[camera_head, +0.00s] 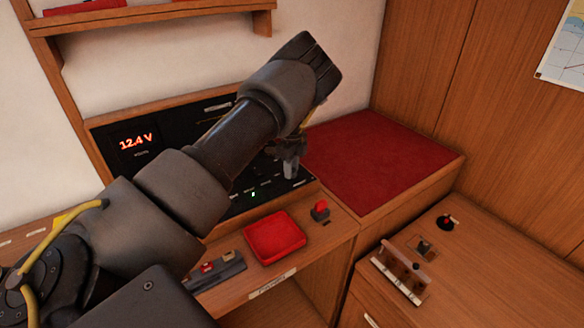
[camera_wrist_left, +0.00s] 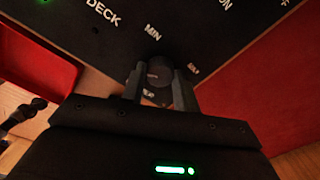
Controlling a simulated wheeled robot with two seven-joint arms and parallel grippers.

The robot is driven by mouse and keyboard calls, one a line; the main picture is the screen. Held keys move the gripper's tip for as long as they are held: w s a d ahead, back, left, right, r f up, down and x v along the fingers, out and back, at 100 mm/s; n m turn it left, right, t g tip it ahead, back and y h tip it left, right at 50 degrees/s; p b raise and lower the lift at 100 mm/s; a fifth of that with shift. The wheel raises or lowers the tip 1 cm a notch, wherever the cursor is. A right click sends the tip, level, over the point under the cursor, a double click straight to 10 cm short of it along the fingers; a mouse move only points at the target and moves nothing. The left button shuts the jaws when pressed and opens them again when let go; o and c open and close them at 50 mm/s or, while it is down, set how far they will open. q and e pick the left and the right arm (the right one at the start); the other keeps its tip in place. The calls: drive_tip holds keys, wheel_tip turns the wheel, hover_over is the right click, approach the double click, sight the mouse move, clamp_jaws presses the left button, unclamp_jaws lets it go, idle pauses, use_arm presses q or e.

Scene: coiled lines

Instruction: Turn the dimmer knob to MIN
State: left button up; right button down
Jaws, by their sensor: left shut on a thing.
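The dimmer knob (camera_wrist_left: 158,74) is a dark round knob on the black switch panel (camera_wrist_left: 110,45). In the left wrist view it sits between the two fingers of my left gripper (camera_wrist_left: 158,88), which is shut on it. White lettering reading MIN stands just beyond the knob, with another small label to its right. I cannot make out a pointer on the knob. In the head view my left gripper (camera_head: 289,166) reaches down to the right end of the panel (camera_head: 140,170), and the knob is hidden there. My right gripper is not in view.
A red tray (camera_head: 274,237) lies on the wooden ledge in front of the panel, with a small red-topped switch (camera_head: 320,210) beside it. A red cushioned top (camera_head: 380,165) borders the panel on the right. A lower wooden cabinet (camera_head: 490,270) carries small fittings.

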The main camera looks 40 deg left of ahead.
use_arm(q)
drive_tip(key=shift+n, duration=0.3)
idle(0.4)
drive_tip(key=o, duration=1)
drive_tip(key=shift+r, duration=0.1)
drive_tip(key=shift+r, duration=0.35)
drive_tip(key=shift+r+b, duration=1)
drive_tip(key=shift+r, duration=4)
drive_tip(key=shift+a+f, duration=0.1)
